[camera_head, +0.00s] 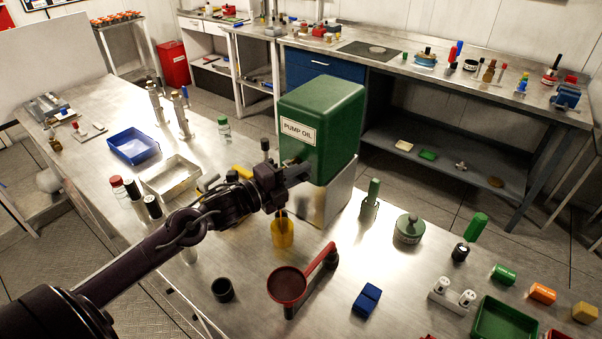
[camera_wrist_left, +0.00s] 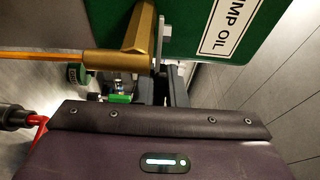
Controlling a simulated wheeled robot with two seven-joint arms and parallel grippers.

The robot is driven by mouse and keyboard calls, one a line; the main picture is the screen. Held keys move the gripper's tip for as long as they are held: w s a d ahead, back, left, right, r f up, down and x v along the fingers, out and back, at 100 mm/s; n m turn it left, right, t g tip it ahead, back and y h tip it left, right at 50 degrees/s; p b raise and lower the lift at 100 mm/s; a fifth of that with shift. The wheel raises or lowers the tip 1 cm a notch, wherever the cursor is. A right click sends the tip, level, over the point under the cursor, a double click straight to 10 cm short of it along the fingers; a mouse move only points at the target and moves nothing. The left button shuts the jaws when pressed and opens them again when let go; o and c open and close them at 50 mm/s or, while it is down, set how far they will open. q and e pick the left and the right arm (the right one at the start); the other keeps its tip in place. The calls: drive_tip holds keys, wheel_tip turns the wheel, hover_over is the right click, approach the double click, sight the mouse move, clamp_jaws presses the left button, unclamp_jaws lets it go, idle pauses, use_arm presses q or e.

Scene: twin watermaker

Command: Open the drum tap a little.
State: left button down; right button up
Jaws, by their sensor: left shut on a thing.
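The green drum (camera_head: 325,120), labelled PUMP OIL, rests on a pale metal stand (camera_head: 335,197) on the bench; it also fills the top of the left wrist view (camera_wrist_left: 205,25). Its brass drum tap (camera_wrist_left: 125,55) shows in the left wrist view. My left gripper (camera_head: 288,178) is at the drum's front and shut on the tap's handle, mostly hidden between the dark fingers (camera_wrist_left: 177,82). A thin amber streak (camera_wrist_left: 30,56) runs from the tap's end. An amber vessel (camera_head: 283,236) stands on the bench below the gripper. My right gripper is not in view.
A metal tray (camera_head: 172,178) and blue tray (camera_head: 133,146) lie left. A green-lidded pot (camera_head: 408,229) stands right.

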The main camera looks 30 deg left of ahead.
use_arm(q)
drive_tip(key=c, duration=1.5)
unclamp_jaws()
drive_tip(key=shift+s+a+f, duration=0.15)
drive_tip(key=shift+s+a, duration=0.05)
drive_tip(key=shift+s, duration=0.1)
drive_tip(key=shift+b+v, duration=0.95)
drive_tip(key=shift+v, duration=2.6)
